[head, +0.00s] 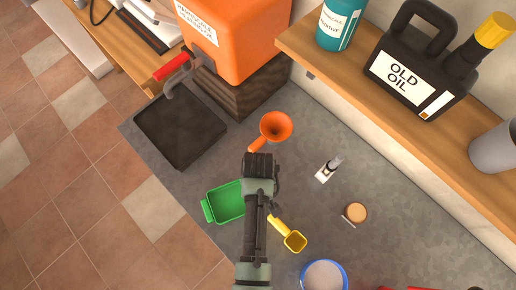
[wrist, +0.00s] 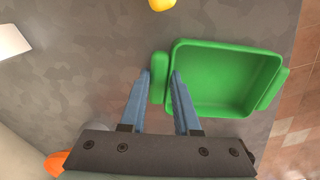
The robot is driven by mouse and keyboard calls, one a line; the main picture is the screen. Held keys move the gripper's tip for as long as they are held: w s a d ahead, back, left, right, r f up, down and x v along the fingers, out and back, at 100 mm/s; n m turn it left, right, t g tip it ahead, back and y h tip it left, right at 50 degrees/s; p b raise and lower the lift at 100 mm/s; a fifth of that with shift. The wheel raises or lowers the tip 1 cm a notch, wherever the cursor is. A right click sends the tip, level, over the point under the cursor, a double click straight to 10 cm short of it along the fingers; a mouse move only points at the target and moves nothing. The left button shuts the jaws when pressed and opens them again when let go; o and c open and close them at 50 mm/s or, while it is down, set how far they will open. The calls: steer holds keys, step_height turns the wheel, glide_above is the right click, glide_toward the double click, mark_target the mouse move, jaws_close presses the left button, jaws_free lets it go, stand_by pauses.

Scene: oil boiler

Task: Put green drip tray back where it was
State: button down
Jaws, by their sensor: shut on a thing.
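The green drip tray (head: 226,203) is an empty, shallow rectangular tray with a tab handle at each end. It is at the left front edge of the grey worktop, with one end over or near the edge by the floor tiles. My gripper (wrist: 159,74) is shut on the handle nearest the worktop's middle, a blue finger on each side of it. The tray (wrist: 225,78) looks upright; I cannot tell whether it touches the worktop. In the head view my wrist hides the fingers and the held handle.
A black tray (head: 180,130) lies under the tap of the orange tank (head: 235,35). An orange funnel (head: 276,127) is just beyond my wrist. A yellow scoop (head: 290,238), a small white-based item (head: 328,168) and a round tan lid (head: 355,212) are to the right. A shelf (head: 420,120) overhangs the back.

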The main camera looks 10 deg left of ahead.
steer(key=shift+f, duration=0.15)
steer(key=c, duration=0.6)
jaws_free()
steer(key=shift+c, duration=0.2)
step_height(320, 180, up, 12)
stand_by(0.5)
